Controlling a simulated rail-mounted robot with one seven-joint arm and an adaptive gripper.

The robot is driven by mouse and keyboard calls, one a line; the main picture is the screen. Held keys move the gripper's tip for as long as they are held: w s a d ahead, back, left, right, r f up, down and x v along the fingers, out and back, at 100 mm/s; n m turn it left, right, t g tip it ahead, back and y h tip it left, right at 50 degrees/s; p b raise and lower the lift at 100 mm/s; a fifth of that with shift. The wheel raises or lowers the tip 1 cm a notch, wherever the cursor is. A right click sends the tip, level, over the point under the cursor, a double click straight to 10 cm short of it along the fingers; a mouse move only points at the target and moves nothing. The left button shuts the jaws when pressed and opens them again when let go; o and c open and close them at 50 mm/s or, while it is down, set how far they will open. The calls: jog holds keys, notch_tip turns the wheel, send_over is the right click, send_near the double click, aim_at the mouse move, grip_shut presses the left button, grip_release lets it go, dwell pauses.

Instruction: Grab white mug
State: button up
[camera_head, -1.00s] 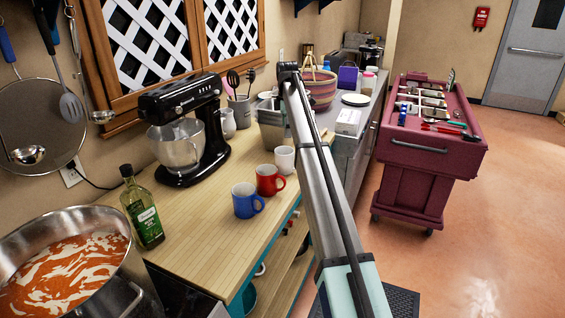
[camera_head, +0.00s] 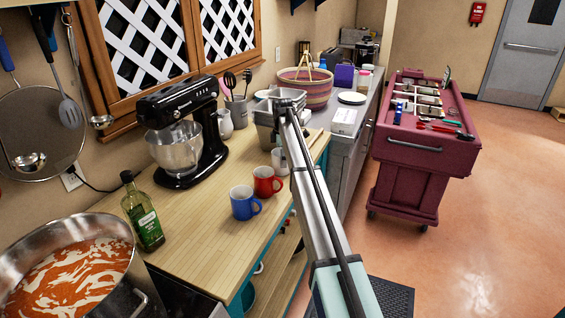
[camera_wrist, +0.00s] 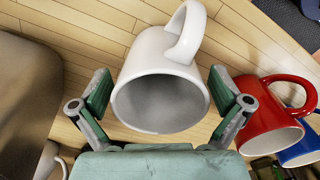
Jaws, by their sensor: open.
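The white mug (camera_head: 277,160) stands on the wooden counter beside the red mug, its right side covered by my arm. In the wrist view the white mug (camera_wrist: 157,60) is large, seen from above, with its mouth toward me and its handle at the upper right. My gripper (camera_wrist: 160,86) is open, with one green-padded finger on each side of the mug. Gaps show between both fingers and the mug, so it is not held. In the head view, my arm hides the fingers.
The red mug (camera_wrist: 270,115) is close to the right finger, with the blue mug (camera_wrist: 302,151) beyond it. A metal container (camera_wrist: 25,90) is on the left. The black mixer (camera_head: 185,130) and oil bottle (camera_head: 143,212) stand farther along the counter.

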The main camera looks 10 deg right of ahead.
jog(key=shift+f, duration=0.45)
jog(key=c, duration=1.3)
jog(key=shift+r, duration=0.15)
